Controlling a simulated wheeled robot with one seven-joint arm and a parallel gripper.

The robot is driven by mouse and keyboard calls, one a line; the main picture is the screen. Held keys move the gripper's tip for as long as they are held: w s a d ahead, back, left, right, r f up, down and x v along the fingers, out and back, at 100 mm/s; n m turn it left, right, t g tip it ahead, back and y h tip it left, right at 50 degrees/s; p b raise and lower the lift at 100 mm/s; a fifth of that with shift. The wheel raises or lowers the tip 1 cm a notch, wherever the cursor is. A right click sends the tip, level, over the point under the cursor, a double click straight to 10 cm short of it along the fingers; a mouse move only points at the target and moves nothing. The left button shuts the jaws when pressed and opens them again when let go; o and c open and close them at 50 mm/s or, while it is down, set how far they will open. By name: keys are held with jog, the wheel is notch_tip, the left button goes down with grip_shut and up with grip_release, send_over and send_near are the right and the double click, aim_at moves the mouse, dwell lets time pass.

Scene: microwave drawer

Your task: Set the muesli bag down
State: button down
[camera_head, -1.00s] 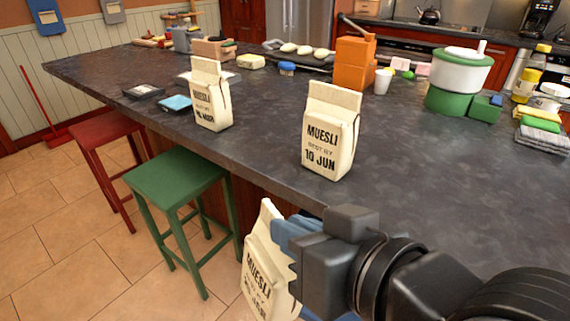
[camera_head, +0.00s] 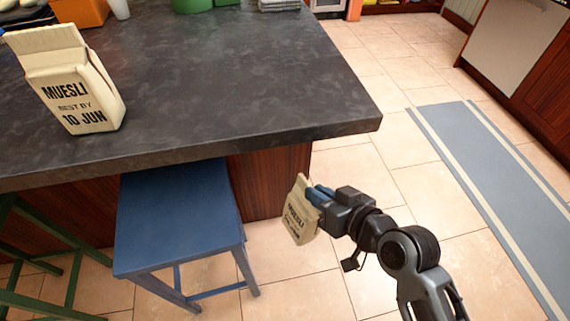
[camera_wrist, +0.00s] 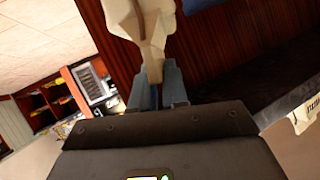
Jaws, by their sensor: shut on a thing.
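My gripper (camera_head: 318,197) is shut on a cream muesli bag (camera_head: 300,212) with dark lettering. The held bag hangs over the tiled floor, in front of the counter's right end and right of the blue stool. In the wrist view the bag's pinched top (camera_wrist: 150,45) sits between the blue-grey fingers (camera_wrist: 158,85), with the rest of it cut off by the frame. Another muesli bag (camera_head: 75,85), marked 10 JUN, stands upright on the dark counter (camera_head: 230,80) at the upper left. A bag on the counter also shows at the wrist view's right edge (camera_wrist: 303,118).
A blue stool (camera_head: 178,215) stands against the counter's front. A green stool (camera_head: 60,265) is at the lower left. The counter's right part is bare up to its corner. A grey striped mat (camera_head: 490,170) lies on the floor at right.

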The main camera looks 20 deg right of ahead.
jog(key=w+d+f+m+h, duration=0.2)
jog(key=d+f+m+h, duration=0.1)
jog(key=d+f, duration=0.6)
jog(key=d+h, duration=0.1)
jog(key=d, duration=0.1)
jog(key=shift+d+f+m+t, duration=0.3)
jog(key=shift+d+f, duration=0.05)
jog(key=shift+d, duration=0.1)
